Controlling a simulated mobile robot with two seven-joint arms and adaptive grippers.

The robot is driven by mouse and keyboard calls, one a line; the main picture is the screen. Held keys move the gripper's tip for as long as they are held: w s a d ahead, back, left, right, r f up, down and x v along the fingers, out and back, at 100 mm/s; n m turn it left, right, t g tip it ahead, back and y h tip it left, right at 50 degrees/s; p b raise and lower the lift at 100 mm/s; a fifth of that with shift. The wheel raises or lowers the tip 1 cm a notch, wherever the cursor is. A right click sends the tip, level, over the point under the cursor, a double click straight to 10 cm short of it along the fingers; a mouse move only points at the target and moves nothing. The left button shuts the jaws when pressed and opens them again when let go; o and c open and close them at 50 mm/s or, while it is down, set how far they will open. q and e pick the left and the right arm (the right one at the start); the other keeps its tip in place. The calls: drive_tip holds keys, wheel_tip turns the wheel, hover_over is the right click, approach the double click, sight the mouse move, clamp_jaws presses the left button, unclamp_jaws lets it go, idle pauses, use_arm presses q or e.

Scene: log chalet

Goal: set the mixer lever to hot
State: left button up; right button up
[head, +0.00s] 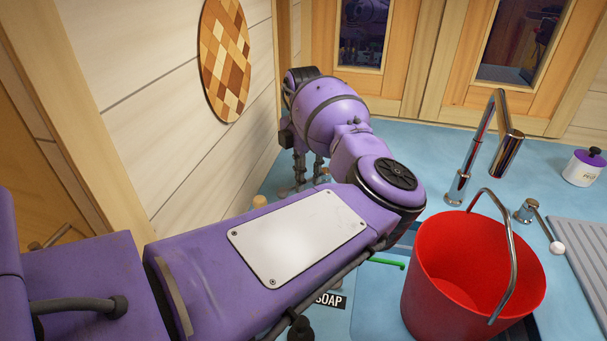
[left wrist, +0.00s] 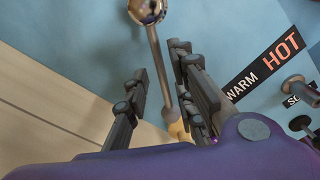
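The mixer lever (left wrist: 157,60) shows in the left wrist view as a thin metal rod. It runs from a round chrome body (left wrist: 147,10) down to a tan knob (left wrist: 178,127). A dark strip on the blue surface to its right reads WARM and HOT (left wrist: 281,52). My left gripper (left wrist: 159,60) is open, with one finger on each side of the rod in this view; I cannot tell whether either touches it. In the head view the left gripper (head: 305,186) points down at the back left corner, and my arm hides most of the lever there.
A red bucket (head: 432,285) with a metal handle stands at the front right, by a chrome tap (head: 475,150). Another small lever with a white knob (head: 557,248) is further right. A white jar (head: 583,170) stands at the right. A wooden wall (head: 170,125) closes the left side.

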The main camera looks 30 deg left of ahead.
use_arm(q)
drive_tip(key=shift+f, duration=0.15)
clamp_jaws()
drive_tip(key=shift+a, duration=0.1)
idle(0.3)
